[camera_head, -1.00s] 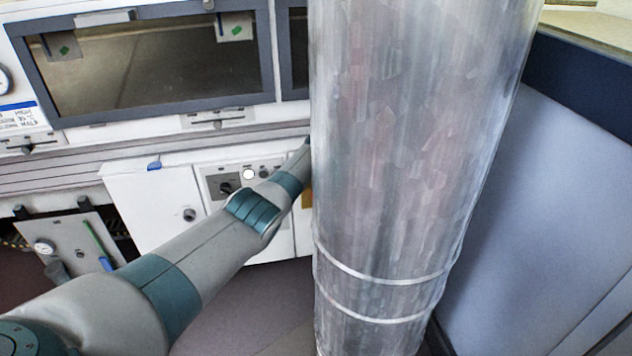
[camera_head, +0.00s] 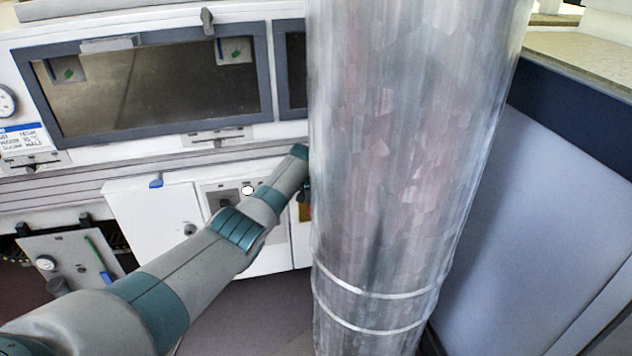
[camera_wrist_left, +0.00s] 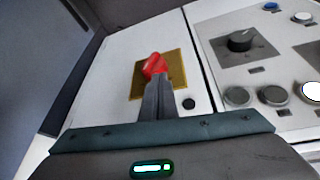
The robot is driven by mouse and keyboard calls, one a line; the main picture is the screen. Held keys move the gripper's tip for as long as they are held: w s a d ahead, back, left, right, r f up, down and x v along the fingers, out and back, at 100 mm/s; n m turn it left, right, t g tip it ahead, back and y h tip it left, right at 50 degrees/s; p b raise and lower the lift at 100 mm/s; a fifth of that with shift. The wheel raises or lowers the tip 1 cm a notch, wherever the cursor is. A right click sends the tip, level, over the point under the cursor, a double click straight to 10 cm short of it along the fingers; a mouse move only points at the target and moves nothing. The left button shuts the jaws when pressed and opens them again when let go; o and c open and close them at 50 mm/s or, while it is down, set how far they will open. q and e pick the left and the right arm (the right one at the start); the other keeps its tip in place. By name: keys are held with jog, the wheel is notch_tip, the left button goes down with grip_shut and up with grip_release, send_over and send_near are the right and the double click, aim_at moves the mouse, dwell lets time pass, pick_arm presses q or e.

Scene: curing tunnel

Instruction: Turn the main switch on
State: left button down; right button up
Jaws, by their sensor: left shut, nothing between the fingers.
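In the left wrist view the main switch is a red handle (camera_wrist_left: 154,66) on a yellow plate (camera_wrist_left: 176,71), fixed to a white panel. The handle looks slightly tilted. My left gripper (camera_wrist_left: 156,84) is shut and empty, its fingertips right at the lower side of the red handle. I cannot tell whether they touch it. In the head view the yellow plate (camera_head: 306,211) shows only as a small piece beside the metal column; the red handle and most of my left gripper are hidden there. My right gripper is not in view.
A thick metal column (camera_head: 400,150) blocks the middle of the head view. A control panel with a black knob (camera_wrist_left: 240,40) and several buttons lies right of the switch in the wrist view. A small black round part (camera_wrist_left: 188,104) sits beside the fingers.

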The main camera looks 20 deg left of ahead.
pick_arm(q)
jog(key=w+d+v, duration=0.1)
jog(key=v, duration=0.7)
jog(key=shift+d+r+p, duration=0.15)
jog(key=shift+d+p, duration=0.1)
jog(key=shift+p, duration=0.15)
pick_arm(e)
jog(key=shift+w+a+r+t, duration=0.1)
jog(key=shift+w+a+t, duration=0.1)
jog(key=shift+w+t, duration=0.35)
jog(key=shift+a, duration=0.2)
